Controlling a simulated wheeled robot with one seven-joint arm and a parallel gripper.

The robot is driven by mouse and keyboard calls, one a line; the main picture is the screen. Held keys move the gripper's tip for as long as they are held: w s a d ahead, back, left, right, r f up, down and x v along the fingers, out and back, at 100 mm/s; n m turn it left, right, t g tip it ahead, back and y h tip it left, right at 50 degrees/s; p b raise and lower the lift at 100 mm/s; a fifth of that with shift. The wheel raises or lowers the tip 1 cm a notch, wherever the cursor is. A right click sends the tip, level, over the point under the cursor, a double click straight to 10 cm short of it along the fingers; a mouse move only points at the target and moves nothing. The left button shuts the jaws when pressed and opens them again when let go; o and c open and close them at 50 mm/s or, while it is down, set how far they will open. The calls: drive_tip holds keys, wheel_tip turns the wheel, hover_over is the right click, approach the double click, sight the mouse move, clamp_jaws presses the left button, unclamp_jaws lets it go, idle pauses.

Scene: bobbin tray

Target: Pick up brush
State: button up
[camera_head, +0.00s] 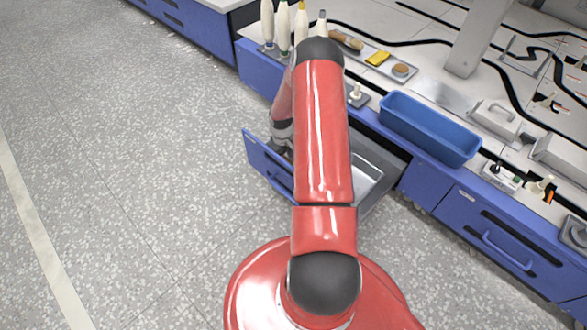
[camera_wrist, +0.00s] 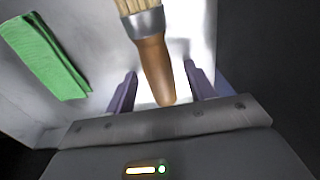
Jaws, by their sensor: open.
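The brush (camera_wrist: 155,68) shows in the wrist view, with a brown wooden handle, a silver ferrule and pale bristles cut off at the top edge. Its handle end lies between the two fingers of my gripper (camera_wrist: 158,85), which is open. A gap shows between the handle and each finger; I cannot tell how far below the fingers it lies. In the head view my red arm hides most of the open drawer (camera_head: 367,205), and the brush is not visible there inside it.
A green folded cloth (camera_wrist: 45,55) lies left of the brush in the drawer. The drawer's blue front (camera_head: 268,165) stands close to my arm. On the bench are a blue bin (camera_head: 430,128), a tray with a yellow sponge (camera_head: 377,58), and several upright bobbins (camera_head: 283,28).

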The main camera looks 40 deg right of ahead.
drive_tip(key=c, duration=1)
drive_tip(key=shift+c, duration=0.2)
